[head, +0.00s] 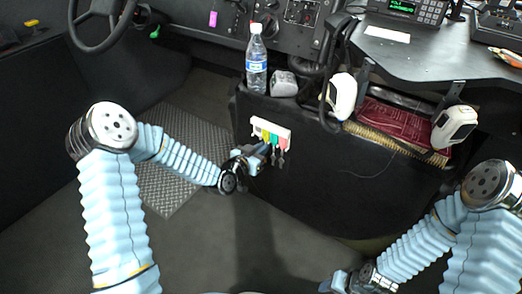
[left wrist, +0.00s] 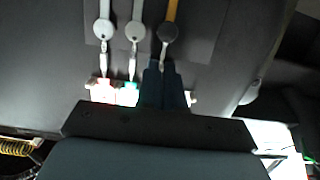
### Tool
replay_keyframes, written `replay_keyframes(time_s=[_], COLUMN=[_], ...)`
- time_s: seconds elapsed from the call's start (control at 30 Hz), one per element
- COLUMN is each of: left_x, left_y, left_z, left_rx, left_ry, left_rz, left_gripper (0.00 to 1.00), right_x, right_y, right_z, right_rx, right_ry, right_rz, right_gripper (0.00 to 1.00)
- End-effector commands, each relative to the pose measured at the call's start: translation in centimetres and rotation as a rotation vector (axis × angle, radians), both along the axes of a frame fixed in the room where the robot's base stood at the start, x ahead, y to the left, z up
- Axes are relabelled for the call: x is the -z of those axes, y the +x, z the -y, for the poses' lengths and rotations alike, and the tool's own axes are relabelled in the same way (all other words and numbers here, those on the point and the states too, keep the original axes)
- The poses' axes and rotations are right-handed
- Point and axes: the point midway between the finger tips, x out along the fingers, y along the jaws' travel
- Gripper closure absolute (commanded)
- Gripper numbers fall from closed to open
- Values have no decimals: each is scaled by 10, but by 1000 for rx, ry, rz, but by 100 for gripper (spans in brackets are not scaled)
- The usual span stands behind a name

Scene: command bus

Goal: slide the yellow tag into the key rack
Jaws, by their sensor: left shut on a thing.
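The white key rack (head: 271,129) is on the dark front of the console in the head view, and part of it shows in the left wrist view (left wrist: 191,98). A green tag (head: 274,139) and a red tag (head: 284,143) hang at it with keys below. The yellow tag (head: 265,135) is at the rack's left part, beside the green one. My left gripper (head: 262,150) is shut on it; in the left wrist view the fingers (left wrist: 165,85) hide the tag, and its key (left wrist: 168,32) hangs free. I cannot tell how deep the tag sits. My right gripper (head: 340,284) is low at the bottom edge.
A water bottle (head: 256,60) and a grey object (head: 284,84) stand on the ledge above the rack. White handsets (head: 342,95) and a red booklet (head: 395,120) are to the right. The steering wheel (head: 95,25) is at upper left. Floor left of the console is clear.

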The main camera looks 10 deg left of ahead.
Motion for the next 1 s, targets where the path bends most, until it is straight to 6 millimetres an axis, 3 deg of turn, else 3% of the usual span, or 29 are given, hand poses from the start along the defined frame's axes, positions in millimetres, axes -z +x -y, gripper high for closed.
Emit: replay_keyframes(time_s=[0.8, 0.83, 1.0], left_x=[0, 0, 1], left_y=[0, 0, 0], left_z=[0, 0, 0], left_rx=[0, 0, 0], left_ry=[1, 1, 1], left_rz=[1, 1, 1], left_gripper=[100, 89, 64], right_x=[8, 8, 8], right_y=[0, 0, 0], right_z=[0, 0, 0], right_rx=[0, 0, 0], right_ry=[0, 0, 0], right_rz=[0, 0, 0], right_gripper=[57, 57, 57])
